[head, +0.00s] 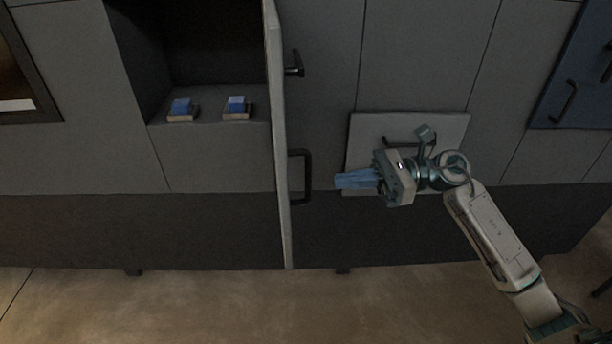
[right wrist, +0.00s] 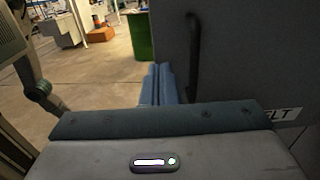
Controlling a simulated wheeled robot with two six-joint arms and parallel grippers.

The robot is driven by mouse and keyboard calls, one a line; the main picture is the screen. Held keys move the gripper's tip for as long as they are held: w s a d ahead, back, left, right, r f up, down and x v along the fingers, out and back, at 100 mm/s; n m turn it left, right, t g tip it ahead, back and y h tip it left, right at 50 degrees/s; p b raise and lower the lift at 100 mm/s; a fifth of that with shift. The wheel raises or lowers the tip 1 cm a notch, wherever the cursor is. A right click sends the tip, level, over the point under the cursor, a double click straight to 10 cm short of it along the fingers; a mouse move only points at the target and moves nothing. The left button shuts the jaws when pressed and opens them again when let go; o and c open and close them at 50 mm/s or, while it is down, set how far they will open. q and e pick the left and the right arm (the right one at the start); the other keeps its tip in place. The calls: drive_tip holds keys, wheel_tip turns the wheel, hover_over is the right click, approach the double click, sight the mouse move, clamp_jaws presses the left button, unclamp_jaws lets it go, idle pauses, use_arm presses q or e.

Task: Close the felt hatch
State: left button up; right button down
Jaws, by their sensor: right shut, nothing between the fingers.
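The felt hatch (head: 277,140) stands open, seen almost edge-on in the head view, swung out from the cabinet front. Its dark bar handle (head: 304,177) is on the face toward my right arm. In the right wrist view that grey face fills the right side, with the handle (right wrist: 194,55) and a white label (right wrist: 287,115) ending in "LT". My right gripper (head: 340,180) is shut and empty, pointing left at the hatch, a little to the right of the handle. Its blue fingers (right wrist: 158,84) show left of the handle; contact cannot be told. My left gripper is out of view.
Left of the hatch is an open compartment (head: 210,125) with two small blue items on wooden bases. A light panel with a handle (head: 400,125) is behind my right gripper. A blue door (head: 575,80) is at the far right. The floor in front (head: 220,300) is clear.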

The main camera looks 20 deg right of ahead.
sight(306, 184)
drive_tip(key=a+p, duration=0.1)
drive_tip(key=a, duration=0.1)
drive_tip(key=w+a+p, duration=0.1)
drive_tip(key=a+p, duration=0.1)
drive_tip(key=a, duration=0.1)
drive_tip(key=a+p, duration=0.1)
drive_tip(key=a, duration=0.1)
drive_tip(key=shift+w+a, duration=0.3)
drive_tip(key=shift+a, duration=0.25)
